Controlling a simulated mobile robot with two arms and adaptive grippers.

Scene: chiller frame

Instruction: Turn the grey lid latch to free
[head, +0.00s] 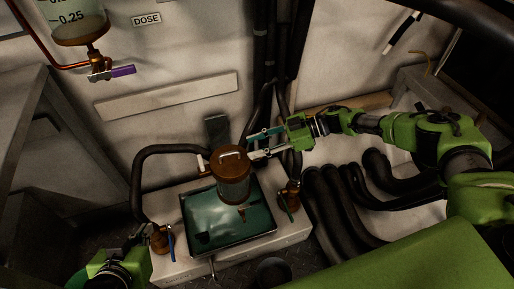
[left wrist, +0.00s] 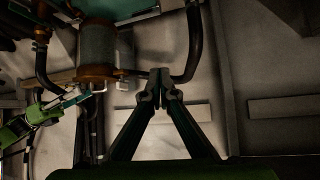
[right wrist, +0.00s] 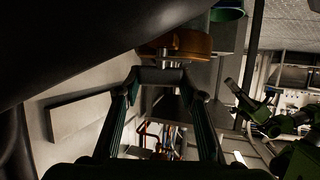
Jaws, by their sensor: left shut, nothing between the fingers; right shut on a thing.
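A brown-lidded cylinder (head: 232,185) stands at the teal-topped tank, with a pale handle on its lid (head: 230,158). It also shows in the left wrist view (left wrist: 97,45). My right gripper (head: 256,146) reaches in from the right at the lid's edge. In the right wrist view its fingers (right wrist: 160,76) are spread across a dark grey bar close to the brown lid (right wrist: 178,42); this appears to be the grey lid latch, mostly hidden by the fingers. My left gripper (left wrist: 160,82) is shut and empty, apart from the cylinder. Its fingertips are unclear in the head view.
The tank (head: 205,232) has brass valves at both sides, the left one with a blue handle (head: 171,243). A black hose (head: 137,185) loops at left. Thick black pipes (head: 335,205) run at right. A dosing vessel (head: 75,25) hangs at upper left.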

